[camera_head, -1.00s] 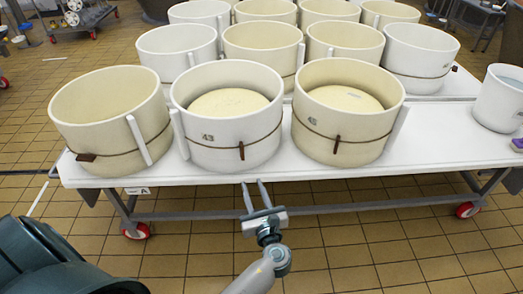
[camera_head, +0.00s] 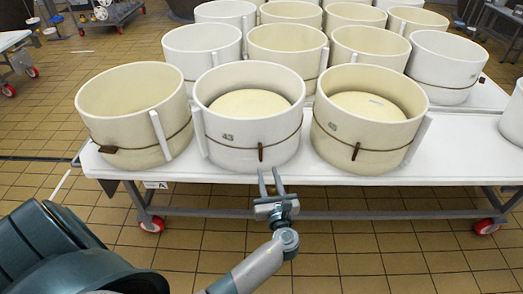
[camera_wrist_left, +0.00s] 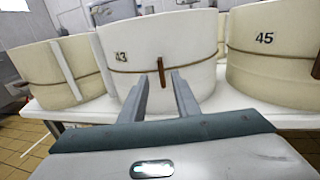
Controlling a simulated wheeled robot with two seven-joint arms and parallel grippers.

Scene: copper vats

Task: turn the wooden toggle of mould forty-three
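Mould forty-three (camera_head: 235,150) is a white round tub with a cheese inside, in the middle of the front row. Its number also shows in the left wrist view (camera_wrist_left: 135,60). A cord runs round it, with the wooden toggle (camera_head: 261,151) hanging upright on its front. In the left wrist view the toggle (camera_wrist_left: 161,79) stands between and beyond the fingertips. My left gripper (camera_head: 271,176) is open and empty, just in front of and below the toggle, apparently not touching it. My right gripper is not in view.
A cream mould with a cheese (camera_head: 340,140) stands close on the right, marked 45 in the wrist view. An empty cream mould (camera_head: 125,120) stands on the left. All stand on a white wheeled table (camera_head: 450,169). More moulds (camera_head: 200,50) stand behind.

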